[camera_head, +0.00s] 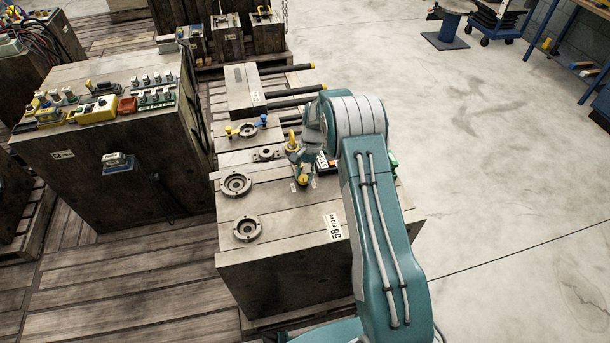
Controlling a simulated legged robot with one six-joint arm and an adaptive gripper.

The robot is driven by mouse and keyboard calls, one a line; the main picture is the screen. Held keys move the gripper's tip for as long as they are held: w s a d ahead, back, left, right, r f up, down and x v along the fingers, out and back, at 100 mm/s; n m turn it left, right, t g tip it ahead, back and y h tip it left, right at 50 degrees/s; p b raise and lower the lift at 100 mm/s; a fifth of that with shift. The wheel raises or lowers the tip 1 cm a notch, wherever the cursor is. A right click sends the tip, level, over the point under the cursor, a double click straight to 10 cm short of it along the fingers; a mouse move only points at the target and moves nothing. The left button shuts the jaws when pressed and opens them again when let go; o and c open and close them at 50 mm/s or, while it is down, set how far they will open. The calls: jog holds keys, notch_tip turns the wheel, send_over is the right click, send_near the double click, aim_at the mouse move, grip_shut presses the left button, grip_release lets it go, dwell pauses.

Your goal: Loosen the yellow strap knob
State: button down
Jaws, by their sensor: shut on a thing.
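My gripper (302,176) is at the upper face of the mould block (285,222), just right of its middle. It is shut on a small yellow part (302,181), which I take to be the yellow strap knob. The fingers and wrist hide most of the knob, and I cannot see the strap under it clearly. A separate upright yellow piece (292,139) stands just behind the gripper. My teal arm covers the right side of the block.
Two ring flanges (236,184) and (247,229) sit on the block's left. A yellow-ended fitting (230,131) and a blue-topped one (263,119) stand farther back. Another block with connectors (100,150) stands left. The concrete floor (480,150) is mostly open.

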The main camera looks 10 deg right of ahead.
jog(key=n, duration=0.2)
jog(key=n+h, duration=0.2)
jog(key=n, duration=0.1)
jog(key=shift+w+a+n+g, duration=0.15)
jog(key=shift+a+n+g, duration=0.15)
jog(key=shift+g, duration=0.1)
jog(key=n+h, duration=0.1)
jog(key=n, duration=0.3)
jog(key=shift+a+n+h, duration=0.1)
jog(key=shift+n+h, duration=0.2)
jog(key=shift+h, duration=0.1)
jog(key=n+h, duration=0.1)
jog(key=n, duration=0.4)
jog(key=shift+a+t+h, duration=0.1)
jog(key=shift+t+h, duration=0.2)
jog(key=shift+h, duration=0.1)
jog(key=shift+n+t+h, duration=0.5)
jog(key=shift+n, duration=1.5)
jog(key=shift+s, duration=0.2)
jog(key=shift+c, duration=1.5)
grip_release()
